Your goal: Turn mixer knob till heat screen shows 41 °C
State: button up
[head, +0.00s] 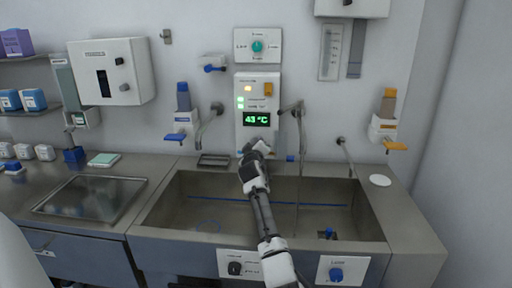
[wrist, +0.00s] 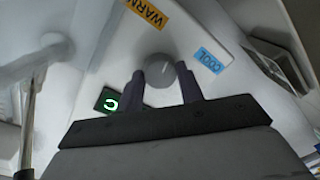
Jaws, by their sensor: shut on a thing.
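The heat screen (head: 257,119) on the white wall panel reads 43 °C in green digits. In the wrist view only part of the screen (wrist: 110,101) shows, with a green "C". The mixer knob (wrist: 161,72) is a round grey dial with a pale pointer line, between an orange WARM label (wrist: 146,13) and a blue COOL label (wrist: 208,60). My gripper (wrist: 161,78) has its two dark fingers on either side of the knob and is shut on it. In the head view my gripper (head: 257,148) is at the panel's lower end and hides the knob.
A steel sink (head: 320,205) lies below the panel, with my arm reaching across it. Curved taps (head: 207,122) stand out from the wall on both sides of the panel. Another dial with a green knob (head: 257,46) is above. Dispensers hang left and right.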

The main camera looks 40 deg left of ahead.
jog(key=o, duration=1)
jog(key=shift+s, duration=0.1)
jog(key=b+v, duration=0.3)
jog(key=v, duration=1)
jog(key=shift+s+d+f, duration=0.1)
jog(key=shift+s+d, duration=0.05)
jog(key=shift+s, duration=0.2)
